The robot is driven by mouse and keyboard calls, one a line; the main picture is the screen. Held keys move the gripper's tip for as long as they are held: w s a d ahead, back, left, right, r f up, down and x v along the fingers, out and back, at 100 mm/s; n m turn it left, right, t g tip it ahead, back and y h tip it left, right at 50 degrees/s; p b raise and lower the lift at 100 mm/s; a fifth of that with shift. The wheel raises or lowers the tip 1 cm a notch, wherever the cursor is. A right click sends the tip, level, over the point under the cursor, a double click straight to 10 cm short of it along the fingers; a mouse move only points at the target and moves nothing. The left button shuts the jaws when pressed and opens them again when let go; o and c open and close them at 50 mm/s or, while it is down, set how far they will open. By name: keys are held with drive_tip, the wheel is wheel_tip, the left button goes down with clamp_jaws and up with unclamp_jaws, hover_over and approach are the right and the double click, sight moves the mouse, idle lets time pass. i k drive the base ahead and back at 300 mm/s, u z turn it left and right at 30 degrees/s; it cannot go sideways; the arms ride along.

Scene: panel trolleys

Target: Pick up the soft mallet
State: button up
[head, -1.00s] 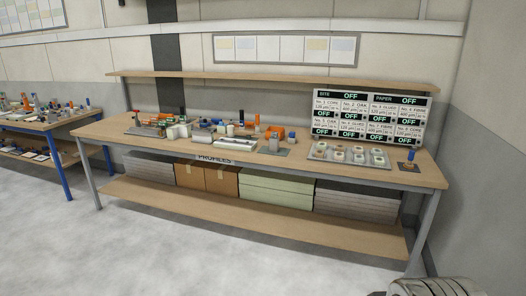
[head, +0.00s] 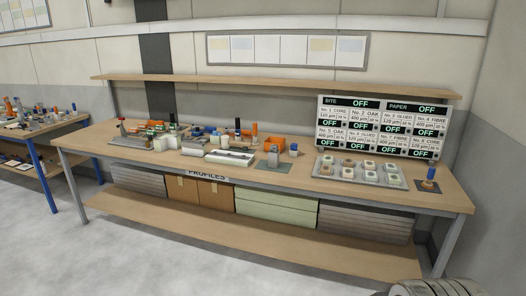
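I cannot pick out the soft mallet for certain in the head view. Small tools and parts crowd the wooden workbench (head: 300,178), too small to name surely. Among them are an upright orange-topped piece (head: 254,132), a dark upright piece (head: 238,128) and a red-topped piece (head: 122,127) at the left. A blue-topped piece (head: 431,174) stands on a dark mat at the right end.
A tray of small round-topped pieces (head: 345,178) sits before a display board (head: 383,128) reading OFF. A shelf (head: 280,85) runs above; boxes (head: 200,190) fill the lower shelf. A blue-legged table (head: 45,165) stands left. The floor (head: 100,255) in front is clear.

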sight(225, 142)
drive_tip(key=u, duration=0.15)
drive_tip(key=i, duration=1.55)
drive_tip(key=u, duration=0.6)
drive_tip(key=i, duration=0.9)
drive_tip(key=u, duration=0.6)
drive_tip(key=i, duration=1.15)
drive_tip(key=u, duration=0.35)
